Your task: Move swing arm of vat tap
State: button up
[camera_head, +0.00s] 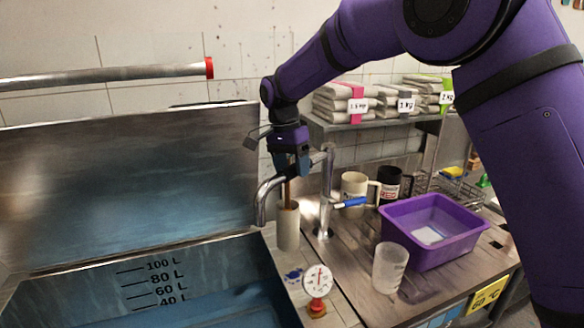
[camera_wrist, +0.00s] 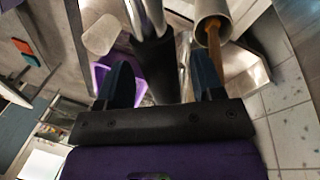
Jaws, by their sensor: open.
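The vat tap has a metal swing arm (camera_head: 272,190) that arches from an upright post (camera_head: 325,195) toward the vat, with a blue lever (camera_head: 350,202) on the post. My gripper (camera_head: 293,168) points down at the top of the swing arm and hides part of it. In the wrist view my gripper (camera_wrist: 163,80) has its two fingers apart. A dark, shiny tube shows between and beyond them; I cannot tell whether the fingers touch it.
A beige cylinder (camera_head: 288,228) holding a wooden stick stands close beside the swing arm. The vat (camera_head: 140,235) with its raised lid is at the left. Mugs (camera_head: 354,190), a clear beaker (camera_head: 389,268) and a purple tub (camera_head: 436,250) stand on the counter at the right.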

notch_tip(320, 180, up, 10)
jog(key=w+a, duration=0.1)
jog(key=shift+w+a+r, duration=0.15)
jog(key=shift+a+r, duration=0.05)
jog(key=shift+a, duration=0.15)
jog(key=s+d+r+n+t+y, duration=0.15)
jog(key=s+d+r, duration=0.25)
jog(key=s+d, duration=0.55)
jog(key=s+d+r+n+t+y, duration=0.15)
jog(key=s+d+r, duration=0.4)
jog(key=d, duration=0.75)
jog(key=s+d+f+n+t, duration=0.1)
jog(key=s+d+f, duration=0.2)
jog(key=s, duration=0.4)
jog(key=s+d+f+n+t, duration=0.1)
jog(key=s+d+f+n, duration=0.1)
jog(key=s, duration=0.5)
jog(key=s+d+f+n+t+h, duration=0.1)
jog(key=s+d+f, duration=0.3)
jog(key=s+d, duration=0.2)
jog(key=shift+s+f+n+t, duration=0.3)
jog(key=shift+s+f+t, duration=0.1)
jog(key=shift+s, duration=0.3)
